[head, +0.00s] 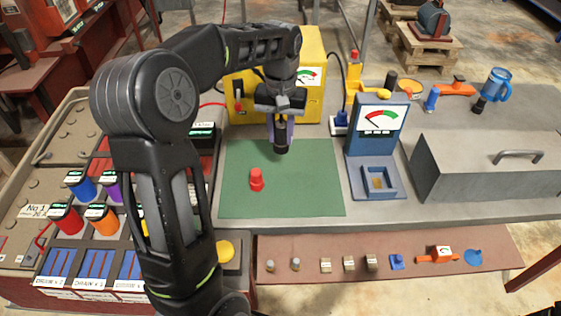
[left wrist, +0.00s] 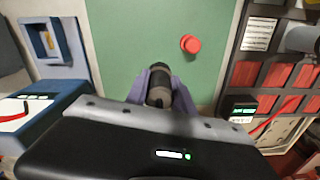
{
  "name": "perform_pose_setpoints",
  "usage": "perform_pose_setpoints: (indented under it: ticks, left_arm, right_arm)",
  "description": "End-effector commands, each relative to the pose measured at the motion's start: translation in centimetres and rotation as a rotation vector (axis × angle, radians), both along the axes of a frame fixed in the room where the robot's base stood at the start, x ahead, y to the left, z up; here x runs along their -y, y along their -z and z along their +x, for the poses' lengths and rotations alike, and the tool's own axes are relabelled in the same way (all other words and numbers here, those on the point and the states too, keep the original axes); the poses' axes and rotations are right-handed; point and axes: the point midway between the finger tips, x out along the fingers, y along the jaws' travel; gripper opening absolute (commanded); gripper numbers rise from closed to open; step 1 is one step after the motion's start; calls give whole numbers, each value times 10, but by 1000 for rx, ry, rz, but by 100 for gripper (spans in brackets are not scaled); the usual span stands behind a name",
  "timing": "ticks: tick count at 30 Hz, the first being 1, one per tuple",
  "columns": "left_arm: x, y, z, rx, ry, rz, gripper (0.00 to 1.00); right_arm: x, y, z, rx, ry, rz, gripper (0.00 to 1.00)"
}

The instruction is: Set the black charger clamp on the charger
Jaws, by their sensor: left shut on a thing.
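My left gripper (head: 281,140) is shut on the black charger clamp (head: 281,151) and holds it over the far part of the green mat. In the left wrist view the black clamp (left wrist: 159,84) sits between my purple fingers (left wrist: 160,92). I cannot tell whether the clamp touches the mat. The charger is the yellow box (head: 312,104) with a dial, just behind my gripper. My forearm and wrist hide part of its front. My right gripper is in neither view.
A red clamp (head: 256,180) stands on the green mat (head: 300,195), which is otherwise clear. A blue tester (head: 376,145) stands right of the mat, then a grey toolbox (head: 475,170). A battery rack with coloured cylinders (head: 66,217) is at left. Small parts lie on a lower shelf (head: 320,245).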

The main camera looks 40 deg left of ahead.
Motion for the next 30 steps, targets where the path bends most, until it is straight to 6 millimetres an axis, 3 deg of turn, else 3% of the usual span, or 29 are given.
perform_pose_setpoints:
  ticks: [10,21,30]
  left_arm:
    - [0,4,0,-1,0,0,0]
    - [0,59,0,-2,0,0,0]
    - [0,62,1,2,0,1,0]
  right_arm:
    - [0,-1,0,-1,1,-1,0]
    - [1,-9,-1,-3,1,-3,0]
    - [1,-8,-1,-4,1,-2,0]
